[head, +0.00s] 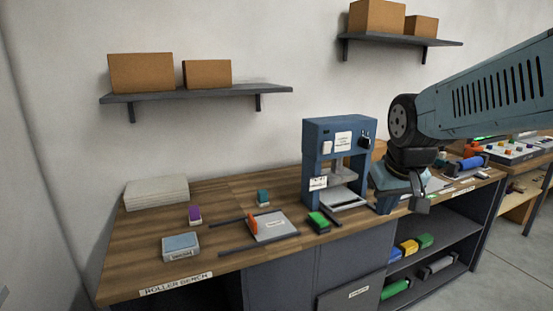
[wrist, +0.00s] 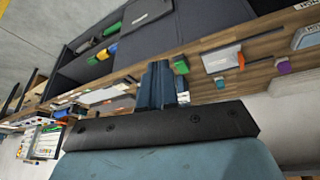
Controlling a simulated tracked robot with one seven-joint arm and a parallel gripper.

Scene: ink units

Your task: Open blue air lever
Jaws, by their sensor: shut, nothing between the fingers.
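I cannot single out a blue air lever in either view. In the head view a pale board (head: 505,148) with several small coloured parts stands at the far right, partly behind my arm. Its parts are too small to tell apart. My gripper (head: 384,206) hangs just right of the blue press (head: 340,125), over the front part of the bench.
A wooden bench (head: 145,235) carries a green block (head: 318,222), a grey plate (head: 272,227) and small blocks. A blue cylinder (head: 470,163) lies farther right. Open shelves below hold coloured blocks (head: 409,247). Wall shelves (head: 200,93) hold boxes. Floor at lower right is clear.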

